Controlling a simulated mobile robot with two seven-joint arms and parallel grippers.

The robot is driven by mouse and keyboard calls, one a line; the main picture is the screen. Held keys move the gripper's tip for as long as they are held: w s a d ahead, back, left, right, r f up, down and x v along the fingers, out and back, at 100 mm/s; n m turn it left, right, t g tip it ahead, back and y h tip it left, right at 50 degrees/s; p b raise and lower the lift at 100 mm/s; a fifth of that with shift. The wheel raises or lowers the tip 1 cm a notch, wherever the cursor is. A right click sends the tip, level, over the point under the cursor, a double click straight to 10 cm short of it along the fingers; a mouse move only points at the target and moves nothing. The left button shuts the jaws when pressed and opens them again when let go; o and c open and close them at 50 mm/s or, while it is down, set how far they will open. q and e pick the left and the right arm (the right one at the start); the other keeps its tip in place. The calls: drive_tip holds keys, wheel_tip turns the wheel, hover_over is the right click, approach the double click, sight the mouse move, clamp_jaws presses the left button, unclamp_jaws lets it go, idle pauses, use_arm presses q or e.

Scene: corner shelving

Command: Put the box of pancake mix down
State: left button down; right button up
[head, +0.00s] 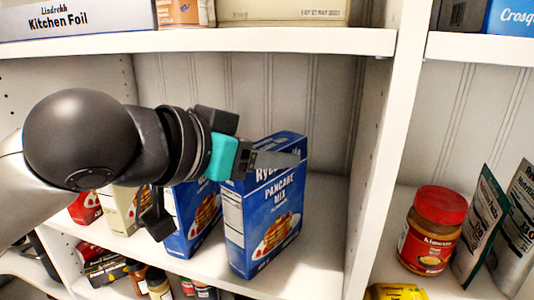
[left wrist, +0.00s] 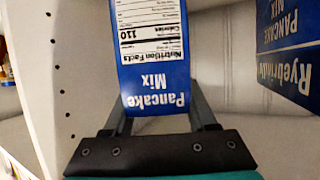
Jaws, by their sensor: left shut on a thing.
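The blue box of pancake mix (head: 265,215) is upright on the right side of the middle shelf, near its front edge. I cannot tell whether its base touches the shelf. My left gripper (head: 272,159) comes in from the left and is shut on the upper part of the box. In the left wrist view the fingers (left wrist: 160,118) lie on either side of the box (left wrist: 154,60), whose narrow nutrition side faces the camera. My right gripper is not in view.
A second blue pancake box (head: 190,217) stands just left, partly behind my arm; it also shows in the left wrist view (left wrist: 287,45). A cream box (head: 122,210) is farther left. A white upright divider (head: 378,170) stands right, with a peanut butter jar (head: 432,230) beyond. An upper shelf (head: 220,42) is overhead.

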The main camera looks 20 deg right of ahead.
use_arm(q)
drive_tip(key=shift+r, duration=0.1)
drive_tip(key=shift+c, duration=1)
unclamp_jaws()
drive_tip(key=shift+f, duration=0.2)
drive_tip(key=shift+s+a+r, duration=0.15)
drive_tip(key=shift+a+r, duration=0.05)
drive_tip(key=shift+r, duration=0.1)
drive_tip(key=v, duration=1.1)
drive_tip(key=shift+s+a+p, duration=0.2)
drive_tip(key=shift+p, duration=0.25)
